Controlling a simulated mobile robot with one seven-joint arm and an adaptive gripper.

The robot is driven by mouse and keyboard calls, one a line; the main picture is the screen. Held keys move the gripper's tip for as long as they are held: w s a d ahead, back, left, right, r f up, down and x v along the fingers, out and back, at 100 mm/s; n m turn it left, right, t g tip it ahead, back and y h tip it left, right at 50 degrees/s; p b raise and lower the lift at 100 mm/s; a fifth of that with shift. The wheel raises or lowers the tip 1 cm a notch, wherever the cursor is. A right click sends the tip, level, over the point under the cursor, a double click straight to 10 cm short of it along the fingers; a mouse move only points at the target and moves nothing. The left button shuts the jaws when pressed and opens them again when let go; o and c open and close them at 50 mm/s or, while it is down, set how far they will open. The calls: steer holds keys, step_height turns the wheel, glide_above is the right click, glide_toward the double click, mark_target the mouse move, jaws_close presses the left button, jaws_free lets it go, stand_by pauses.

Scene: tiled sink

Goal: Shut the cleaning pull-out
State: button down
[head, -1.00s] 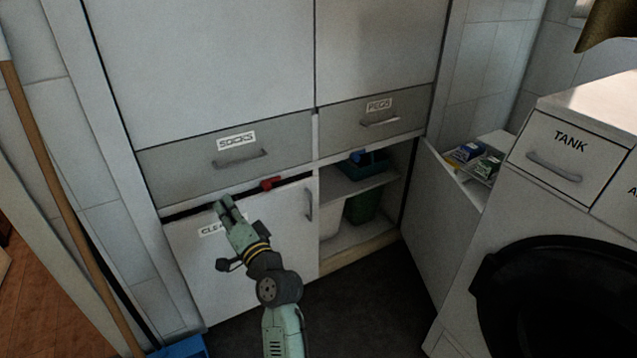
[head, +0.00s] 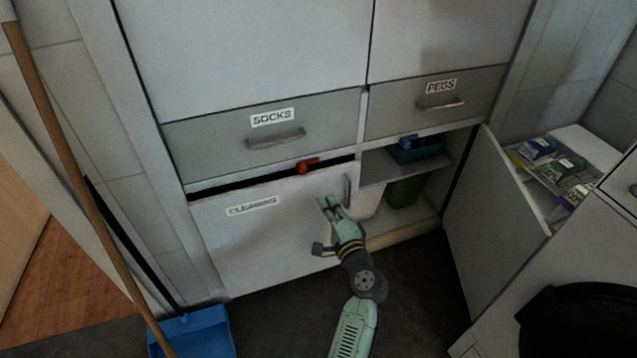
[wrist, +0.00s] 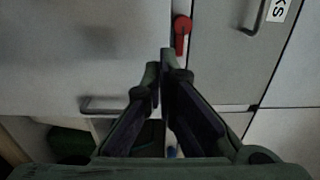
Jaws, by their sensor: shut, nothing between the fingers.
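The cleaning pull-out (head: 262,240) is a pale front labelled CLEANING, below the SOCKS drawer. A dark gap runs along its top edge, so it stands somewhat open. Its upright handle (head: 347,188) is near its right edge. My gripper (head: 330,203) is shut and empty, in front of the pull-out's right part, close to the handle. In the wrist view the front (wrist: 75,55) fills the left side, with its handle (wrist: 100,105) left of my gripper (wrist: 160,68). I cannot tell whether the fingertips touch the front.
A red item (head: 308,166) sits at the gap's top edge. Right of the pull-out is an open cupboard with a green bin (head: 405,190), its door (head: 495,205) swung out. A broom (head: 75,165) and blue dustpan (head: 190,335) stand left.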

mark_target(314, 178)
steer(key=p+x, duration=0.1)
steer(key=x, duration=0.6)
steer(key=shift+w, duration=0.1)
steer(key=b+x, duration=0.1)
steer(key=x, duration=0.4)
steer(key=shift+r, duration=0.15)
stand_by(0.3)
